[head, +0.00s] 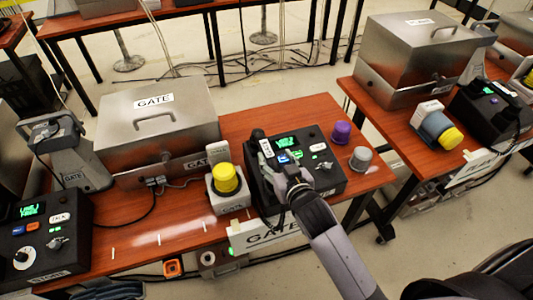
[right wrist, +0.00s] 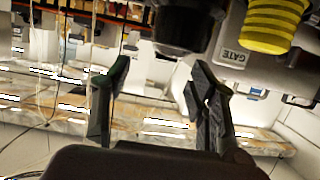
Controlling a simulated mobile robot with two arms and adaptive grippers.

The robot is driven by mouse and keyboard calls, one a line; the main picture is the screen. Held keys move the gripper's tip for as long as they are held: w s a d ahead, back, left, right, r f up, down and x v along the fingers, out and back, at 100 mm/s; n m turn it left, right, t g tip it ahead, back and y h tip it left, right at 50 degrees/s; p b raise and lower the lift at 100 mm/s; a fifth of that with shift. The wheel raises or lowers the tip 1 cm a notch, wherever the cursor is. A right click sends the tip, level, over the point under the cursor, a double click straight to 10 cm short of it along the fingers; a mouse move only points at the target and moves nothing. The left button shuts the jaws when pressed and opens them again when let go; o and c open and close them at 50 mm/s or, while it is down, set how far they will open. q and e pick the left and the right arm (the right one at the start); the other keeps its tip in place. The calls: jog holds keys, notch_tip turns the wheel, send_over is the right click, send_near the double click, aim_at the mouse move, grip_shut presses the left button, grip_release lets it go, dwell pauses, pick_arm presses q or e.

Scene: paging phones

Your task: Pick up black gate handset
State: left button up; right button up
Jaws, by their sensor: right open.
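The black handset (head: 264,146) lies along the left side of the black gate phone box (head: 328,181), which has a green display and small buttons. My right gripper (head: 287,170) reaches in from the lower right and is over the box, close to the handset's lower end and hiding part of it. In the right wrist view my right gripper (right wrist: 158,85) is open, with its two fingers apart and nothing between the tips. A dark rounded part (right wrist: 185,28), perhaps the handset's end, shows just beyond the fingers. Whether they touch it I cannot tell. My left gripper is not in view.
A yellow-topped beacon (head: 226,178) stands just left of the phone box. Purple (head: 341,132) and grey (head: 360,158) knobs stand to its right. A metal GATE case (head: 157,125) and another control box (head: 45,232) are further left on the wooden table (head: 255,118).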

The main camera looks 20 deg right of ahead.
aim_at(267, 150)
jog(key=shift+a+p+x, duration=0.15)
jog(key=shift+p+x, duration=0.1)
jog(key=shift+x, duration=1.5)
jog(key=shift+a+p+x, duration=0.1)
jog(key=shift+p+x, duration=0.15)
jog(key=shift+x, duration=1.5)
jog(key=shift+f, duration=0.15)
jog(key=shift+s, duration=0.1)
jog(key=shift+c, duration=0.3)
grip_shut()
